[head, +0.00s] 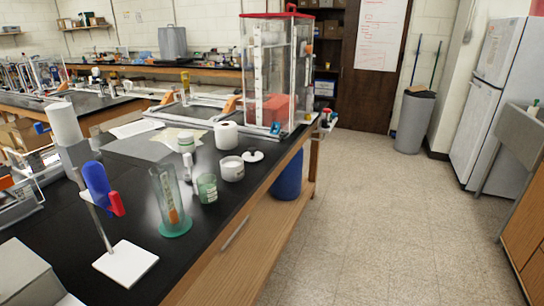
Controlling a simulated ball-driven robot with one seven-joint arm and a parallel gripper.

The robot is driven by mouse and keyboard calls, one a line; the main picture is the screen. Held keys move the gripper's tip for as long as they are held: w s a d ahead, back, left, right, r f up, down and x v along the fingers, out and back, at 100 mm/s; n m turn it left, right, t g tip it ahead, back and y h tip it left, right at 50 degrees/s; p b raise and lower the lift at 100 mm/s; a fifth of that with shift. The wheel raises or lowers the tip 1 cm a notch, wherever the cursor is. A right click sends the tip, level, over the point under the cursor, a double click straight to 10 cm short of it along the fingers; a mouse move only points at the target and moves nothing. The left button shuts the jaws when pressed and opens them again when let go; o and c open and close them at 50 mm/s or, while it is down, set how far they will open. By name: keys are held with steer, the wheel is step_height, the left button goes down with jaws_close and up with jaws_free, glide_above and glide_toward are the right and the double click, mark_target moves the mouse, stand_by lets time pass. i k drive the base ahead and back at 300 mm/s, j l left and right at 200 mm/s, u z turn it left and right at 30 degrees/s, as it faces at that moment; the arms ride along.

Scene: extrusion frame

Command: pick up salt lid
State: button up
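A small white round piece with a dark notch or mark (252,156), which looks like the salt lid, lies flat on the black bench top near its right edge. Just left and in front of it stands a short white open tub (232,169) with pale contents, apparently the salt container. The two are close but look apart. My gripper is not in view.
A glass cylinder on a green base (172,205), a small green-labelled jar (207,188), a white roll-like object (226,135) and a stand with a blue-and-red clamp (100,190) crowd the bench (130,175). A tall clear case (275,75) stands behind. The floor (370,220) at right is clear.

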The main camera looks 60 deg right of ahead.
mark_target(253, 155)
steer(key=i+z, duration=0.2)
steer(key=z, duration=0.2)
steer(key=i+z, duration=0.15)
steer(key=z, duration=0.25)
steer(key=i+j+z, duration=0.15)
steer(key=z, duration=0.25)
steer(key=i+j+z, duration=0.15)
steer(key=i+j, duration=0.25)
steer(key=i+j+z, duration=0.15)
steer(key=i+j, duration=0.2)
steer(key=j, duration=0.2)
steer(key=i+j+z, duration=0.1)
steer(key=i+j, duration=0.25)
steer(key=j, duration=0.15)
